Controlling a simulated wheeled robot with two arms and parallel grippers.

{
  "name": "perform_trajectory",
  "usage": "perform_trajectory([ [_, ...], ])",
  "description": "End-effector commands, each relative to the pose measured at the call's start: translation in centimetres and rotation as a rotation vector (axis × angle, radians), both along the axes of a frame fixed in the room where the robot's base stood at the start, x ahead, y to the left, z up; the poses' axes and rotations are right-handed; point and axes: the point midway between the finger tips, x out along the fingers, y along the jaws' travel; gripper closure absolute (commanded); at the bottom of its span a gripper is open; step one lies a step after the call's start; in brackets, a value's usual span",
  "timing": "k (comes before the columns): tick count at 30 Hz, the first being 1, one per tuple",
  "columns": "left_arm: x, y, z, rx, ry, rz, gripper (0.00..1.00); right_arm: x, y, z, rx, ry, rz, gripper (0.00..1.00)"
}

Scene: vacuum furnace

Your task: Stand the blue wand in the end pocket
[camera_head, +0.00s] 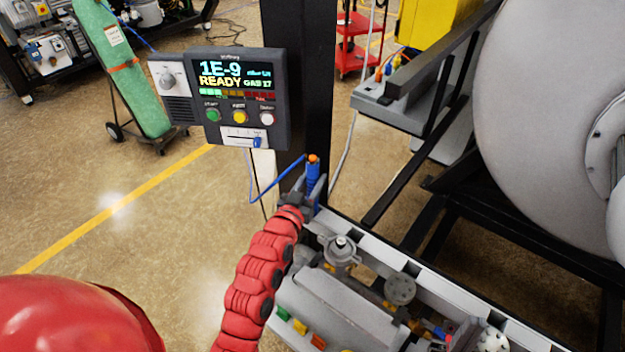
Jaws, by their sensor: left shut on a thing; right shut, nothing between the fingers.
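The blue wand (313,177) stands roughly upright near the middle of the head view, with an orange tip on top and a blue cable curving off to its left. My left gripper (304,199), at the end of the red segmented arm, is shut on the wand's lower part. The wand is over the far left end of the grey bench tray (370,244). The wand's lower end is hidden by the gripper, so I cannot tell whether it is inside a pocket. The end pocket cannot be made out. My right gripper is not in view.
A dark post (297,90) rises just behind the wand. A control box (237,98) with a lit READY display is mounted left of it. Metal fittings (400,290) crowd the tray. A large grey furnace cylinder (545,110) fills the right. Open floor lies left.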

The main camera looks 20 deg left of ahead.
Motion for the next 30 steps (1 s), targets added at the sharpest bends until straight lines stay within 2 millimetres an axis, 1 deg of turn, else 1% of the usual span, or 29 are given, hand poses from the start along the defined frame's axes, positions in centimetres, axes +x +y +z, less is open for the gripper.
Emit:
perform_trajectory([
  [15, 0.0, 0.01, -0.27, 0.0, -0.002, 0.0, 1.0, -0.01, 0.0, -0.58, 0.0, 0.0, 0.0, 1.0],
  [16, 0.0, 0.01, -0.25, 0.0, -0.002, 0.0, 0.57, 0.0, 0.0, -0.56, 0.0, 0.0, 0.0, 1.0],
  [20, 0.0, 0.01, -0.24, 0.0, -0.001, 0.0, 0.34, 0.0, 0.0, -0.53, 0.0, 0.0, 0.0, 1.0],
  [21, 0.0, 0.01, -0.26, 0.0, -0.001, 0.0, 0.27, 0.0, 0.0, -0.52, 0.0, 0.0, 0.0, 1.0],
  [22, 0.0, 0.01, -0.27, 0.0, -0.001, 0.0, 0.24, 0.0, 0.0, -0.52, 0.0, 0.0, 0.0, 1.0],
  [30, -0.04, 0.02, -0.33, 0.0, 0.0, 0.0, 0.24, 0.01, 0.0, -0.57, 0.0, 0.0, 0.0, 1.0],
])
